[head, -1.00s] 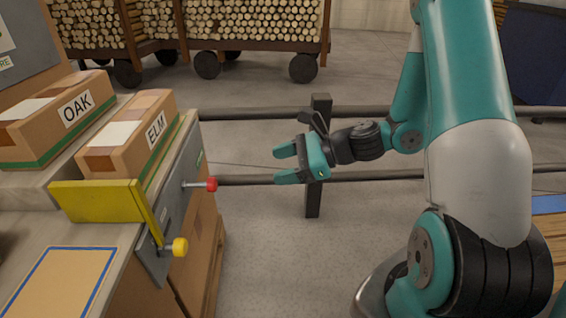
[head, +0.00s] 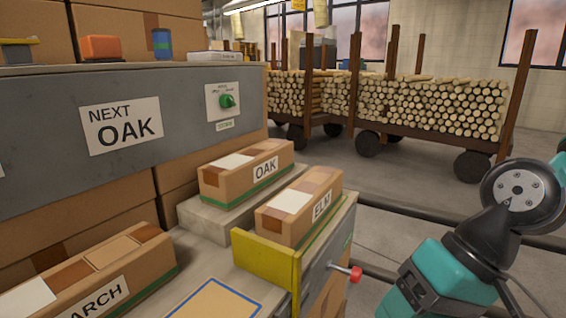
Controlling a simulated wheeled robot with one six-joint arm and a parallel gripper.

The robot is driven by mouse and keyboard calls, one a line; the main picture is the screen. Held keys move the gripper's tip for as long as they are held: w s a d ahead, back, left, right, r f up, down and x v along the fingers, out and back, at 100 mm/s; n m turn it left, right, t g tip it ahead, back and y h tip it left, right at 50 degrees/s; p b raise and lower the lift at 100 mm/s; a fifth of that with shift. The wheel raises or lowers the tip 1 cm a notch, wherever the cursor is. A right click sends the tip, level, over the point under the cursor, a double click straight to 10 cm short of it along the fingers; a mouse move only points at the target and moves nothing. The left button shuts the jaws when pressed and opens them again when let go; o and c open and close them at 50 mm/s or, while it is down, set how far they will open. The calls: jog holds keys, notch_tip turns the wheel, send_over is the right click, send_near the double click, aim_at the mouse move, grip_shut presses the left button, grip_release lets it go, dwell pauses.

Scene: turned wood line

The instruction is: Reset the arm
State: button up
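A yellow L-shaped arm (head: 265,262) stands at the near end of the box marked ELM (head: 300,205), at the bench's right edge. A red knob (head: 355,273) on a short rod sticks out from the grey side plate (head: 318,275) to its right. The yellow knob below the arm is outside the current view. Part of my own teal and black arm fills the lower right of the head view. My gripper's fingers do not show there, so their opening and anything they hold are hidden.
A box marked OAK (head: 243,170) lies behind ELM, and a box ending in ARCH (head: 95,275) is at lower left. A grey panel (head: 50,120) carries a NEXT OAK sign (head: 121,126) and a green knob (head: 227,101). Log carts (head: 430,110) and dark rails stand beyond.

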jog(key=s+r+n+h+p, duration=0.2)
jog(key=s+r+n, duration=0.3)
notch_tip(320, 180, up, 36)
jog(key=p, duration=3.6)
jog(key=shift+w+a, duration=0.15)
jog(key=shift+w, duration=0.2)
